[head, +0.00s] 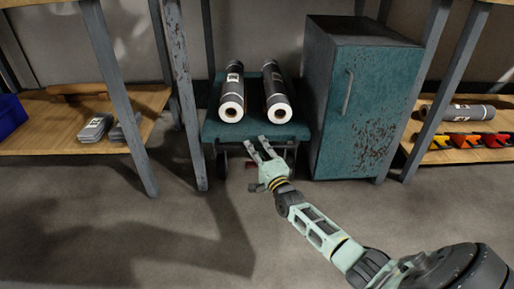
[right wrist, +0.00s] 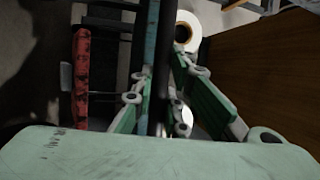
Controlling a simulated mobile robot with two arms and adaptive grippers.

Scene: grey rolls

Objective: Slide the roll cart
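The roll cart (head: 210,131) is a low teal cart with a flat top, standing between shelving posts and a teal cabinet. Two grey rolls with white ends, a left roll (head: 232,92) and a right roll (head: 275,92), lie side by side on it. My right gripper (head: 257,142) is at the cart's front edge, fingers apart and pointing toward it. In the right wrist view the cart's edge (right wrist: 151,42) runs between the open fingers; I cannot tell whether they touch it. A white roll end (right wrist: 187,28) shows beside them. My left gripper is out of view.
The rusty teal cabinet (head: 364,105) stands close at the cart's right. Wooden shelves stand on both sides; the right one holds a grey roll (head: 458,112) and coloured items. A red bar (right wrist: 81,75) shows in the right wrist view. The floor in front is clear.

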